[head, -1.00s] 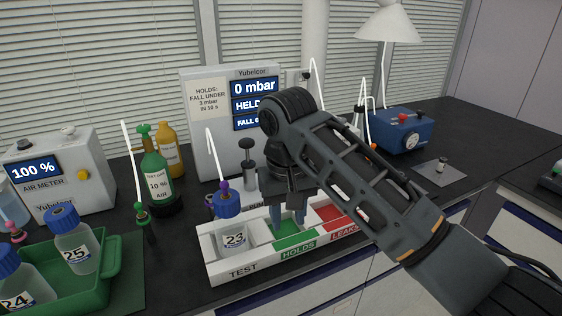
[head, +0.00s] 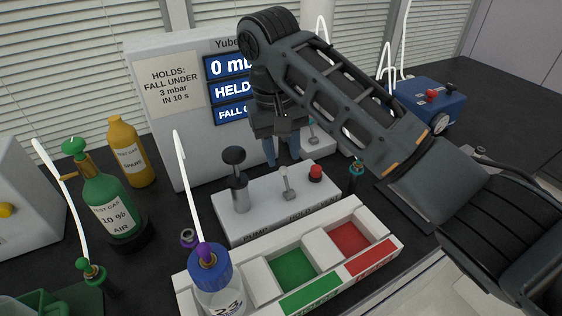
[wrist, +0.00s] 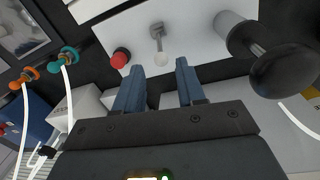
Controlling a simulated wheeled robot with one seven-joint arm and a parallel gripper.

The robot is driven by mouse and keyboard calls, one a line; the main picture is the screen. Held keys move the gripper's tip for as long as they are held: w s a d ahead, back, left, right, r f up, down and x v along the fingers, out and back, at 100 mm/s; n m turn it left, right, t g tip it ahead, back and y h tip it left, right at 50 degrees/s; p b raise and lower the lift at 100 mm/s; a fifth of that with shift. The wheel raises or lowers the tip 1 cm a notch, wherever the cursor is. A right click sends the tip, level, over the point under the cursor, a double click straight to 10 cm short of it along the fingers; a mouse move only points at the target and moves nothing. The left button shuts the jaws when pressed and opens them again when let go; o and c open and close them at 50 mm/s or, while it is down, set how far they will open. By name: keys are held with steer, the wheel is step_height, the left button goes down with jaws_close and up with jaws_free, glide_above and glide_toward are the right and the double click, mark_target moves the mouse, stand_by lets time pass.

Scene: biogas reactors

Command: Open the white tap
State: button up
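A small tap with a pale lever (head: 288,185) stands upright on the white pump box (head: 262,208), between the black-knobbed plunger (head: 235,180) and the red button (head: 316,172). I take it for the white tap. My gripper (head: 281,157) is open and empty, above and behind the box in the head view. In the wrist view the fingers of my gripper (wrist: 160,72) point toward the tap (wrist: 158,42), whose white end shows between and beyond the fingertips. The fingers look apart from it. The lever's exact setting is hard to tell.
A white tray (head: 262,292) with green and red compartments stands in front of the box. A blue-capped bottle (head: 212,278) with a white tube is in its left part. Green (head: 105,205) and yellow (head: 130,152) bottles stand left; a blue device (head: 428,102) is at the right.

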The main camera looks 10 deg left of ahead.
mark_target(283, 170)
step_height(283, 170, down, 5)
steer(key=shift+w+d+b, duration=0.1)
steer(key=shift+d+b, duration=0.05)
steer(key=shift+b, duration=0.7)
steer(key=shift+d+f, duration=0.2)
steer(key=shift+f, duration=1.1)
jaws_close()
